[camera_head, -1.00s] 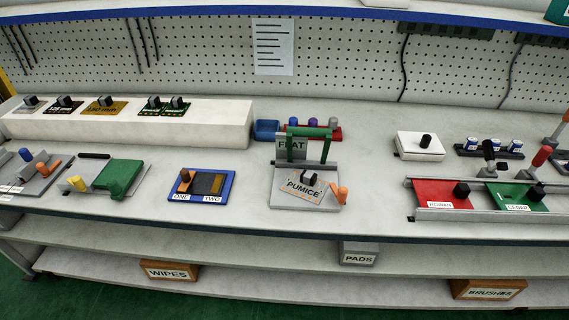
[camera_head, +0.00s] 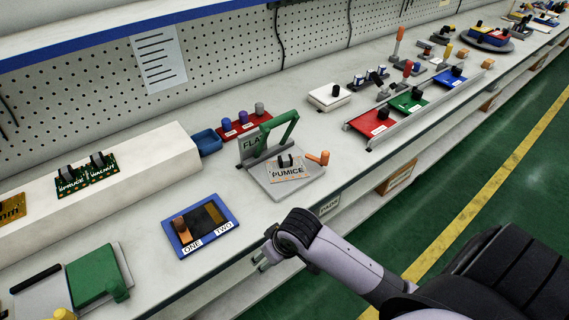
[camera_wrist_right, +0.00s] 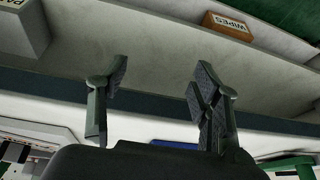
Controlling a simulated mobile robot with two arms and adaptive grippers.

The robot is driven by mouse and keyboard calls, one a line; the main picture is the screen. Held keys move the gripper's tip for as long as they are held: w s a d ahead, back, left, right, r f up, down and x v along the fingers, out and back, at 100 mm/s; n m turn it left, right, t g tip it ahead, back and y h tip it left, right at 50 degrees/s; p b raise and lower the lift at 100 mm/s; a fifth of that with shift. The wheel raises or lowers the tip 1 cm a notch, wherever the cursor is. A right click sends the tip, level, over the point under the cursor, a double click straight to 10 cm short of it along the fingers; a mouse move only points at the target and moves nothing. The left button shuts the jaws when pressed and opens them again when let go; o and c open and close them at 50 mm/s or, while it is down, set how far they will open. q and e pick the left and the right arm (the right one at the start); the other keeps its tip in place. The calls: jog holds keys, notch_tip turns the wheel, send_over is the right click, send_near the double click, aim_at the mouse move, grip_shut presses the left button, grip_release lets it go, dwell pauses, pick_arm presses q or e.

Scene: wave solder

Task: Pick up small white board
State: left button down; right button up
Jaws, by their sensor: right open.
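A small white board (camera_head: 326,98) with a black knob on top lies toward the back of the bench, right of the middle in the head view. My right gripper (camera_head: 262,260) is at the bench's front edge, well in front and to the left of the white board, not touching it. In the right wrist view its two fingers (camera_wrist_right: 158,98) are apart with nothing between them. The white board cannot be made out in the wrist view. My left gripper does not show.
A grey fixture (camera_head: 308,184) with a green frame and a PUMICE plate stands between my right gripper and the white board. A blue tray (camera_head: 228,216) labelled ONE and TWO lies left. Red (camera_head: 371,118) and green boards sit in a rail to the right.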

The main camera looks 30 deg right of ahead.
jog(key=w+d+r+m+h, duration=0.1)
jog(key=w+d+r+m, duration=0.1)
jog(key=w+d+r, duration=0.45)
jog(key=w+d+r+m+h, duration=0.1)
jog(key=w+d+r+m, duration=0.2)
jog(key=r, duration=0.6)
jog(key=w+d+r+h, duration=0.1)
jog(key=w+d+r, duration=0.45)
jog(key=r, duration=0.25)
jog(key=p, duration=0.1)
send_over(286, 159)
jog(key=s+a, duration=0.1)
jog(key=s, duration=0.1)
notch_tip(286, 159, down, 11)
jog(key=shift+s+r, duration=0.1)
jog(key=shift+s, duration=0.05)
jog(key=shift+p+x, duration=0.6)
jog(key=shift+x, duration=2.15)
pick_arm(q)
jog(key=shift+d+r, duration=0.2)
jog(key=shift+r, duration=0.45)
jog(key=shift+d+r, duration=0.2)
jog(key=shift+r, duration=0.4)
pick_arm(e)
jog(key=shift+c, duration=0.2)
jog(key=shift+r, duration=0.1)
grip_shut()
